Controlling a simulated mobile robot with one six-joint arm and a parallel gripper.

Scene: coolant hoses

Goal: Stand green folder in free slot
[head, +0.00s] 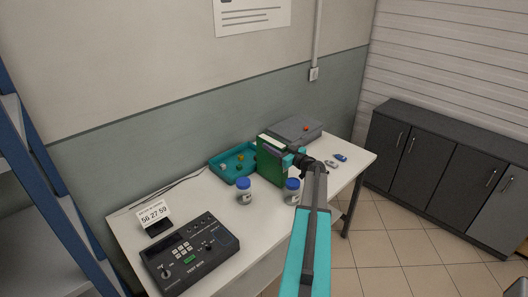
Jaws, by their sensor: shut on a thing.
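The green folder (269,164) is upright near the back middle of the white table, with a pale strip along its top. My gripper (291,159) is shut on the folder's right side; the fingertips are small and partly hidden by my arm. I cannot tell whether the folder's lower edge touches the table. I cannot make out a slot or rack in this view.
The white table (204,208) holds a teal tray (215,172) with small items, two blue-capped jars (244,196) (291,197), a grey case (297,128), a dark control box (190,257), a display sign (154,216) and small blue items (340,157). A blue-framed shelf stands left.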

